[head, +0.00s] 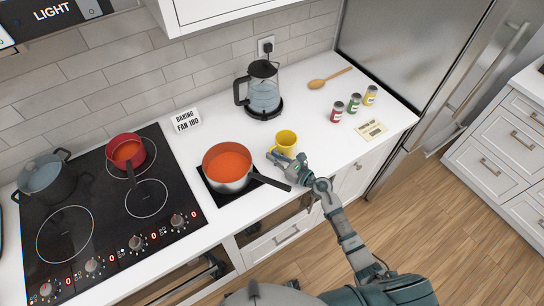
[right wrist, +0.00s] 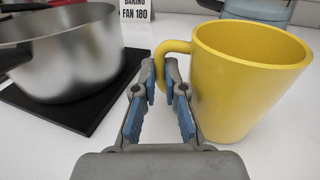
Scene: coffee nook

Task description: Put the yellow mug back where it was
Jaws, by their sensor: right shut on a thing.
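The yellow mug (head: 286,141) is upright at the counter, right of the saucepan and in front of the kettle. It also shows large in the right wrist view (right wrist: 240,80), with its handle toward the left. My right gripper (head: 276,158) is shut on the mug's handle; in the right wrist view its two fingers (right wrist: 161,85) close around the handle. I cannot tell whether the mug's base touches the counter. My left gripper is not in view.
A saucepan (head: 229,185) with orange contents stands on a black mat (head: 215,195), its handle pointing toward my right arm. A glass kettle (head: 264,92) is behind the mug. Several small jars (head: 354,103), a wooden spoon (head: 328,79) and a card (head: 371,130) lie right. Counter between is clear.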

